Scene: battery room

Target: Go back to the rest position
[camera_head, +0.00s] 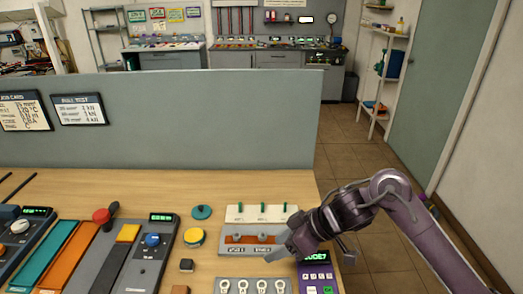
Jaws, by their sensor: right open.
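My right gripper (314,250) comes in from the right on a purple-grey arm. It is open and appears empty, over the right part of the wooden table (150,183). Its fingers are close to a purple device (316,272) with a green display and partly cover it. They also overlap the right end of a grey panel with an orange strip (250,242). I cannot tell whether they touch either one. My left gripper is not in view.
A grey partition (200,125) stands along the table's back. A panel with green levers (262,212), a yellow round knob (194,237) and a slider unit with a blue knob (152,240) are on the table. Tiled floor (345,155) is open beyond its right edge.

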